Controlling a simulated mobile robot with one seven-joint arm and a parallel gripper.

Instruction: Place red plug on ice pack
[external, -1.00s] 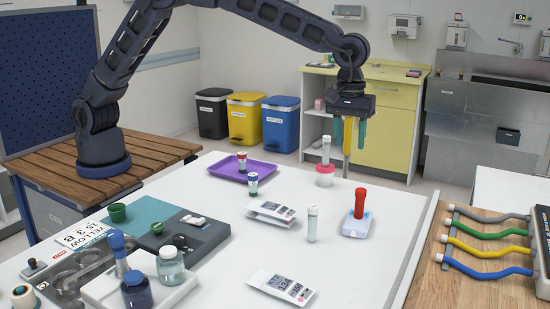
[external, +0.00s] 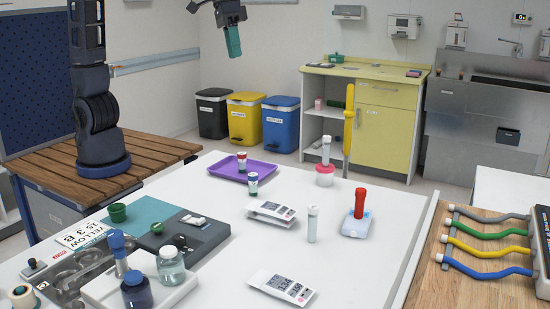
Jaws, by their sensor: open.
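The red plug (external: 361,199) stands upright on the pale blue-white ice pack (external: 349,231), on the right part of the white table. My gripper (external: 233,42) is at the top of the external view, high up and well to the left of the plug and ice pack. It is open and empty, with a teal finger pointing down; the other finger is mostly hidden.
A white-capped tube (external: 312,224) stands just left of the ice pack. Two white meters (external: 282,288) lie nearby. A purple tray (external: 228,170), small vials and a tube in a pink holder (external: 325,174) are farther back. Jars crowd the front left.

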